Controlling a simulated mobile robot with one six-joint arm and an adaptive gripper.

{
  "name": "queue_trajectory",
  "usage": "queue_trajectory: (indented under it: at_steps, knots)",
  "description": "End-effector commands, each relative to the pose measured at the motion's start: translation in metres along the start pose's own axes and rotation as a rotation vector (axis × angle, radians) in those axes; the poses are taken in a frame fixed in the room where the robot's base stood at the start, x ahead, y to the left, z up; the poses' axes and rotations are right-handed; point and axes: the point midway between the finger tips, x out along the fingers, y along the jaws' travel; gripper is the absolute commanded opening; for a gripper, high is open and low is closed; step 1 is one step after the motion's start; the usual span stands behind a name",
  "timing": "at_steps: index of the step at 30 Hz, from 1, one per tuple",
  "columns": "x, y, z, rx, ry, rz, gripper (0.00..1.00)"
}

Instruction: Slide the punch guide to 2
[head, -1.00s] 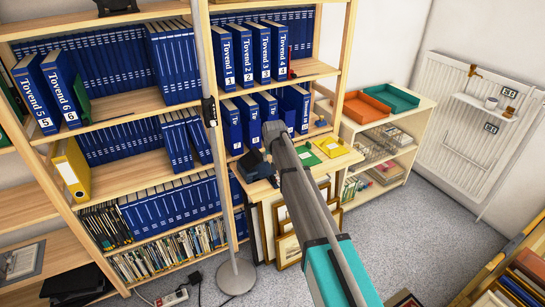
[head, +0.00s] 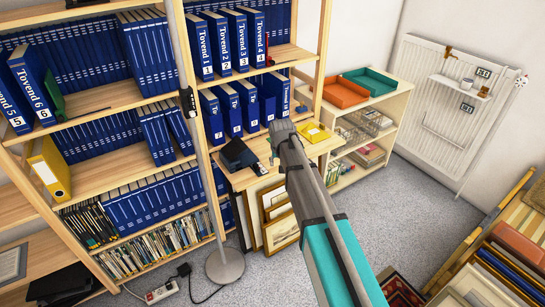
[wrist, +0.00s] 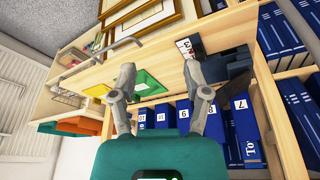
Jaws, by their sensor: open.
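A dark hole punch (head: 236,156) sits on the low wooden shelf top left of my gripper in the head view. In the wrist view the dark punch (wrist: 228,66) lies beyond and right of my right finger. A white card with a black figure 3 (wrist: 186,47) shows beside it. The guide itself is too small to make out. My gripper (wrist: 160,78) is open, its two fingers apart with nothing between them. In the head view my gripper (head: 283,132) is seen from behind, over the shelf top, and its fingers are hard to see.
Numbered blue binders (head: 246,105) stand behind. Framed prints (head: 280,215) lean below. A lamp pole (head: 206,165) rises at left.

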Motion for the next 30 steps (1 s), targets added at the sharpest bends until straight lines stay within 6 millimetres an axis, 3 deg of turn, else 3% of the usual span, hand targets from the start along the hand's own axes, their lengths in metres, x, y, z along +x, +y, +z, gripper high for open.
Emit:
queue_trajectory:
  at_steps: [30]
  knots:
    - [-0.034,0.071,0.12,0.061,-0.121,0.015,0.61]
